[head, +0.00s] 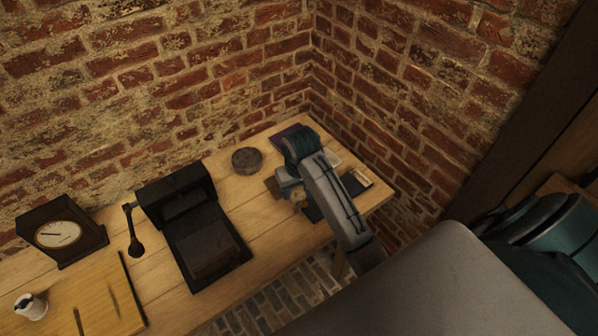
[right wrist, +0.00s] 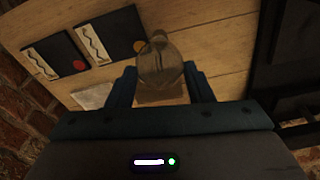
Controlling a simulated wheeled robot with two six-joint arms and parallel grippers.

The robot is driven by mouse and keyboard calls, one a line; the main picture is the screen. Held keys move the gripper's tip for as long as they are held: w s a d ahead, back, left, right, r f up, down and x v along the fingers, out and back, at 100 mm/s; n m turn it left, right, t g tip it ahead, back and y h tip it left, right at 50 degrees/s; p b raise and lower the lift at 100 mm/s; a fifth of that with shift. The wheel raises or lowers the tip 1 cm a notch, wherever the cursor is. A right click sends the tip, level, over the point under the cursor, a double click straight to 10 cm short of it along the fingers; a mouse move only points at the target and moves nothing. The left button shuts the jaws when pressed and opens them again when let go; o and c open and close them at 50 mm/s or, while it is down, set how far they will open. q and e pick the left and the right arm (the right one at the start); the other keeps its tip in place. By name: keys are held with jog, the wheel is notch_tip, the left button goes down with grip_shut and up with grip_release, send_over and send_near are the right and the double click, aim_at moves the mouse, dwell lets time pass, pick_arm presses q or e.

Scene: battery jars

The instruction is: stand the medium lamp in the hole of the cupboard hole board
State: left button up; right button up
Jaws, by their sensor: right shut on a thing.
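My right gripper (head: 296,196) is over the right end of the wooden table. In the right wrist view its two fingers (right wrist: 161,88) are shut on the medium lamp (right wrist: 159,62), a rounded, see-through brownish glass. A small yellowish part of the lamp (head: 299,199) shows below the gripper in the head view. A brown wooden block or board (right wrist: 165,95) lies behind the lamp in the wrist view; I cannot tell if it is the hole board, and no hole is visible. Whether the lamp touches anything is unclear. My left gripper is not in view.
Dark cards with white strips (right wrist: 105,38) lie near the gripper, beside a pale square (right wrist: 92,95). A round dark tin (head: 247,160) and a black box-like device (head: 205,240) stand left of it. A clock (head: 60,233) is farther left. Brick walls close the corner.

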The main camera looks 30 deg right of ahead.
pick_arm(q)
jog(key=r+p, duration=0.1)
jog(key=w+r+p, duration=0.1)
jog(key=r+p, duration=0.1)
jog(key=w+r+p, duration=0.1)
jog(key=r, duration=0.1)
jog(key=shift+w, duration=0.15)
pick_arm(e)
jog(key=w+d+f, duration=0.4)
jog(key=w+d, duration=0.1)
jog(key=w, duration=0.2)
jog(key=shift+f, duration=0.25)
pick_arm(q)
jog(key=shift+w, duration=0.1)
pick_arm(e)
jog(key=shift+w+d+f, duration=0.1)
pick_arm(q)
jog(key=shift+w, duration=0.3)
pick_arm(e)
jog(key=o, duration=1.1)
